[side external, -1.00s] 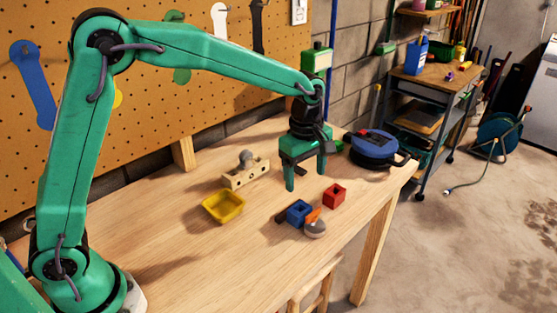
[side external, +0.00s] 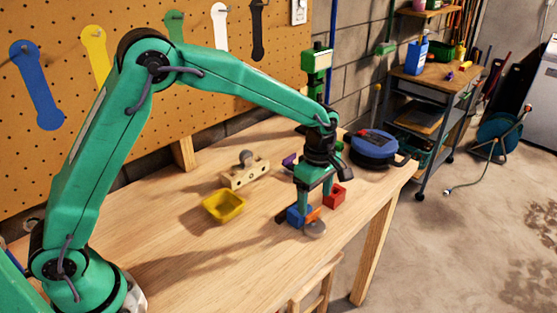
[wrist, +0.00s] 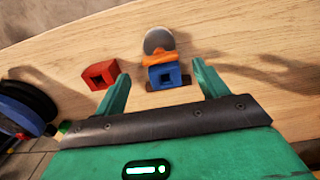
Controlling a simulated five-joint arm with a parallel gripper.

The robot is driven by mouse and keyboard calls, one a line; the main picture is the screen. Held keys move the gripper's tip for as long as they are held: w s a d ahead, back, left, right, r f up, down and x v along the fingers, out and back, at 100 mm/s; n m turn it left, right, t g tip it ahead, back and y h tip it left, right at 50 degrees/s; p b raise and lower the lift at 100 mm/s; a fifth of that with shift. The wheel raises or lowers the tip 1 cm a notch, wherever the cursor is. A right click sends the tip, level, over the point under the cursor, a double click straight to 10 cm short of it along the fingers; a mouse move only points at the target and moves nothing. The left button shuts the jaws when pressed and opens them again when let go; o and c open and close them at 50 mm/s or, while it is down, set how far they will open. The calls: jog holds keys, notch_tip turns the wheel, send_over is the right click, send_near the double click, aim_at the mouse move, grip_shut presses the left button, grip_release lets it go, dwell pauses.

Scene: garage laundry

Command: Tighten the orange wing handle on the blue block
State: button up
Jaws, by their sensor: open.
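The blue block (side external: 294,216) sits on the wooden table near its front edge; it also shows in the wrist view (wrist: 163,77). The orange wing handle (side external: 314,214) is beside it on a grey rounded piece (side external: 315,230); the wrist view shows the handle (wrist: 158,59) against the block's far side. My gripper (side external: 315,199) points down just behind and over the block, open and empty. In the wrist view its two fingers (wrist: 161,72) appear either side of the block. Whether they touch anything I cannot tell. One finger partly hides the block in the side view.
A yellow tray (side external: 223,207) and a wooden piece with a grey knob (side external: 244,170) lie to the left. A round blue object (side external: 373,147) is behind right. The table's left front is clear.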

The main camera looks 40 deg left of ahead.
aim_at(314, 212)
jog(key=shift+f, duration=2.2)
jog(key=shift+c, duration=0.2)
jog(key=c, duration=0.9)
